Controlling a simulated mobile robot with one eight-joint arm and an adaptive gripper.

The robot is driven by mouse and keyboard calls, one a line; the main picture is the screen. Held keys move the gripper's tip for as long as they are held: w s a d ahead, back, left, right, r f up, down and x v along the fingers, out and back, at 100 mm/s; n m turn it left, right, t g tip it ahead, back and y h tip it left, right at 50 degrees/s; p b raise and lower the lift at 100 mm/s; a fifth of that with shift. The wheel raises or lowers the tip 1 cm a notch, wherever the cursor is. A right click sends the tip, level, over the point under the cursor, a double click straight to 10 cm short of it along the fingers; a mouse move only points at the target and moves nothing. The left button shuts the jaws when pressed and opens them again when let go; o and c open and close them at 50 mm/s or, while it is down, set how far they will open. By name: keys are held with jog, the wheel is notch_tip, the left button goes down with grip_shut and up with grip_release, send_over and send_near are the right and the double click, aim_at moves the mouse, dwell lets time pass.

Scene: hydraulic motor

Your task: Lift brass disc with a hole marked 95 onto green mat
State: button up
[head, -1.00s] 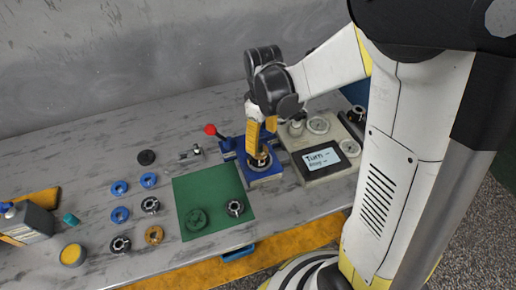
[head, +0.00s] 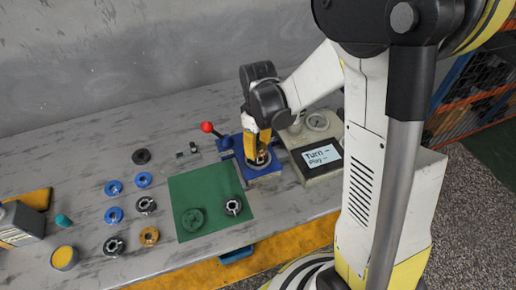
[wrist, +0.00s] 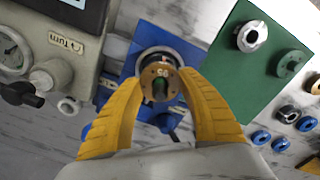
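The brass disc with a hole (wrist: 160,84) sits at the blue fixture (wrist: 128,66), in front of a dark round seat; its small marking is hard to read. My gripper (wrist: 161,78) has its yellow fingers on opposite sides of the disc, tips against its rim. In the head view my gripper (head: 259,150) points down over the blue fixture (head: 264,170), and the disc is mostly hidden. The green mat (head: 185,189) lies just left of the fixture. It bears a dark green round part (head: 192,220) and a silver-black ring part (head: 233,207).
A grey device with a screen (head: 322,157) stands right of the fixture. A red-knobbed lever (head: 207,128) rises at its left. Blue rings (head: 113,188), dark ring parts (head: 114,246) and another brass-coloured ring (head: 149,236) lie left of the mat. The mat's upper area is clear.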

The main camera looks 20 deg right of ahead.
aim_at(262, 147)
dwell(0.3)
jog(key=r+p, duration=0.1)
jog(key=r, duration=0.1)
jog(key=d+r+p, duration=0.1)
jog(key=r, duration=0.2)
jog(key=shift+s+p, duration=0.15)
jog(key=shift+p, duration=0.15)
jog(key=d+r+p, duration=0.1)
jog(key=d+r, duration=0.1)
jog(key=d, duration=0.1)
jog(key=s+d+r+p, duration=0.1)
jog(key=d+r, duration=0.1)
jog(key=d, duration=0.2)
jog(key=s+d+r+p, duration=0.1)
jog(key=d+r, duration=0.1)
jog(key=d, duration=0.1)
jog(key=shift+s+d, duration=0.2)
jog(key=shift+s, duration=0.05)
jog(key=shift+r, duration=0.15)
jog(key=shift+r+p, duration=0.6)
jog(key=shift+r, duration=0.1)
